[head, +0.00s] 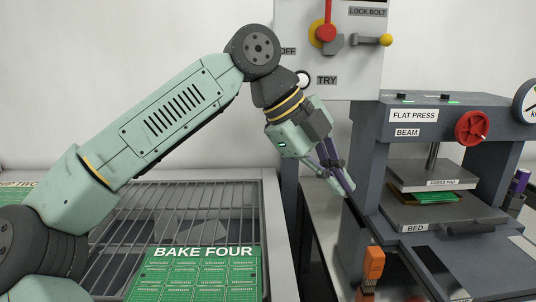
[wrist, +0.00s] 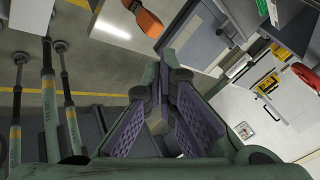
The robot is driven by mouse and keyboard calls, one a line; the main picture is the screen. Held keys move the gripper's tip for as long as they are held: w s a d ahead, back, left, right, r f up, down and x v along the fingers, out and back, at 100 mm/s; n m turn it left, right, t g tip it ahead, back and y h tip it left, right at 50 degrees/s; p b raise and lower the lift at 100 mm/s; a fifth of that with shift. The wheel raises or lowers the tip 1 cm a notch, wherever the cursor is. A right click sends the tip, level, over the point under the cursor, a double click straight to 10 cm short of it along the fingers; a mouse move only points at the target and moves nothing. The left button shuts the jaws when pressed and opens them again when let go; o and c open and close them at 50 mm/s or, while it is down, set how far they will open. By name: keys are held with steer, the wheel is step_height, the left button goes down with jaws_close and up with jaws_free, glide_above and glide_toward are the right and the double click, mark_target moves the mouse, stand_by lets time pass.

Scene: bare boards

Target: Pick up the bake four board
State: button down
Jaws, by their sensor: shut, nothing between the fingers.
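The bake four board (head: 200,276) is a green circuit panel with white "BAKE FOUR" lettering. It lies at the right end of the wire rack in the head view, cut off by the lower edge. My gripper (head: 348,190) is up and to the right of the board, between the rack and the press. It points down and to the right, away from the board. Its purple-padded fingers also show in the wrist view (wrist: 166,105); they are shut and hold nothing. The board is not visible in the wrist view.
The wire rack (head: 272,215) has a raised metal edge. A flat press (head: 415,217) stands at right with a green piece on its bed. An orange-handled item (head: 374,262) stands before the press. A control panel (head: 355,75) with levers stands behind the arm.

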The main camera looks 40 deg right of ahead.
mark_target(260, 267)
steer(key=w+a+f+n+y, duration=0.4)
steer(key=w+a+f, duration=0.1)
steer(key=a+f, duration=0.35)
steer(key=shift+t, duration=0.3)
steer(key=x, duration=0.5)
steer(key=b+x, duration=0.1)
steer(key=x, duration=0.2)
steer(key=shift+s+a+f, duration=0.1)
steer(key=shift+s+a, duration=0.05)
steer(key=shift+a, duration=0.15)
steer(key=shift+w+a+f+p, duration=0.1)
steer(key=shift+w+a+p, duration=0.15)
steer(key=shift+w, duration=0.65)
steer(key=shift+w+a+f+p, duration=0.15)
steer(key=shift+w+a, duration=0.25)
steer(key=shift+w, duration=0.55)
steer(key=shift+r, duration=0.1)
steer(key=shift+w+a, duration=0.2)
steer(key=shift+w, duration=0.3)
steer(key=shift+w+a, duration=0.2)
steer(key=shift+w, duration=0.55)
steer(key=shift+s, duration=0.15)
